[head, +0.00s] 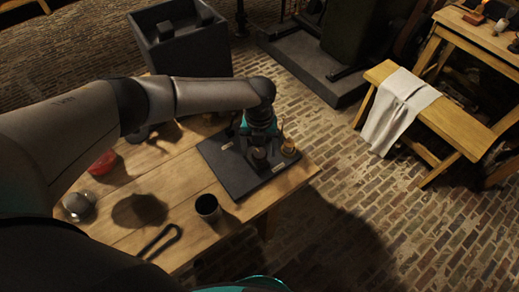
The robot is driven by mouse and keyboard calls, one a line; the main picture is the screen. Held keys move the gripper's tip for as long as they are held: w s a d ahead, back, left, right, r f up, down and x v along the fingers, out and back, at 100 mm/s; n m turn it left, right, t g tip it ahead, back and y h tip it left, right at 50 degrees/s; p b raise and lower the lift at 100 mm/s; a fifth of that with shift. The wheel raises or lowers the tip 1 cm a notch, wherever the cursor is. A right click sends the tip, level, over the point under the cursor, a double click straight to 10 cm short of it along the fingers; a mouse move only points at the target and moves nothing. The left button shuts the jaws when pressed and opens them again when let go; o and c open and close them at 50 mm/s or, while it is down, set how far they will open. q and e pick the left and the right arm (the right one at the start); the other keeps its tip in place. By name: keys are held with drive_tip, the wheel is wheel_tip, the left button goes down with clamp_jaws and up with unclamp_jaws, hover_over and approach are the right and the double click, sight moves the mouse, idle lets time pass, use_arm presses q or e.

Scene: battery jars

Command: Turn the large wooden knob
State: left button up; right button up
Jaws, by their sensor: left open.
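A dark board (213,157) with small pale labels lies on the wooden table near its right end. My left gripper (259,146) points down over the board, open. A round brownish knob (259,158) stands on the board right under the gripper. The gripper partly hides it, and I cannot tell whether the fingers are beside it or touching it. A smaller golden-brown upright piece (289,148) stands on the board to the right of the gripper. My right gripper is not in view.
On the wooden table (180,185) are a dark cup (208,208), a red bowl (103,162), a greyish rounded jar (78,206) and a dark bent tool (160,241). A dark bin (185,52) stands behind. A bench (455,116) with a white cloth (398,108) stands apart, right.

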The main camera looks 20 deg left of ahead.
use_arm(q)
drive_tip(key=shift+f, duration=0.35)
clamp_jaws()
idle(0.6)
